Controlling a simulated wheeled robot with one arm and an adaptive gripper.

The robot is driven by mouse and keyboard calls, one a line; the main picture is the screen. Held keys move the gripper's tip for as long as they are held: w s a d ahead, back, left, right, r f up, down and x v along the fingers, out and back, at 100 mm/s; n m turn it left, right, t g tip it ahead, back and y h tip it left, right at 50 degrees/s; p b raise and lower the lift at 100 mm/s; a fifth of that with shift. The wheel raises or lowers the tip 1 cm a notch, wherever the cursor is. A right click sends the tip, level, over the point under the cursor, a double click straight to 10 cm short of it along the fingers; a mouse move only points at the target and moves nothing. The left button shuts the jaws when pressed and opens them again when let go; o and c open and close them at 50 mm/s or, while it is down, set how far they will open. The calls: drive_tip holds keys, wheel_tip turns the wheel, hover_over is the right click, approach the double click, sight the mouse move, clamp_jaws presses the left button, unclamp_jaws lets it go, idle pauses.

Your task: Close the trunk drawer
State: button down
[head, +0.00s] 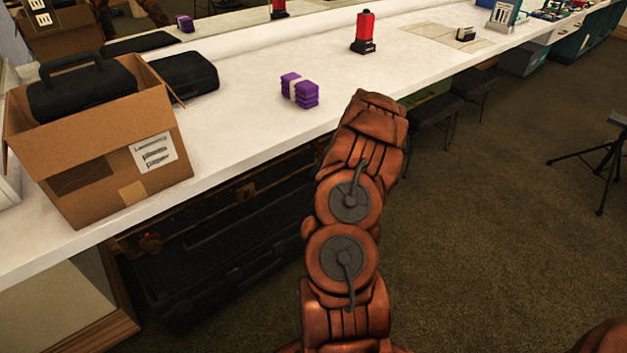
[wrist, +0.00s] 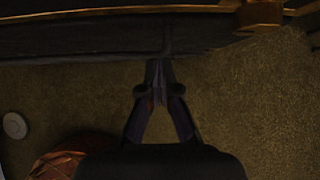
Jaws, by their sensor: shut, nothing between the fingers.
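The dark trunk (head: 262,187) with brown edging stands under the white counter in the head view. Its black drawer (head: 215,268) appears to stick out toward the floor, low in front; how far is hard to tell in the shadow. In the wrist view a dark panel (wrist: 80,42), likely the drawer, crosses the top, with brass-coloured edging above it. My gripper (wrist: 158,66) is shut and empty, its fingertips at the lower edge of that panel; I cannot tell whether they touch. In the head view my arm hides the gripper.
On the counter (head: 235,115) stand a cardboard box (head: 95,150) with a black case, purple bundles (head: 300,90) and a red-and-black object (head: 364,32). Dark stools (head: 440,110) are under it. A tripod stand (head: 600,160) is at right. Open carpet (head: 490,240) lies between.

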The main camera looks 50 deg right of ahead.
drive_tip(key=s+a+r, duration=0.2)
drive_tip(key=s, duration=1.1)
drive_tip(key=shift+r, duration=0.15)
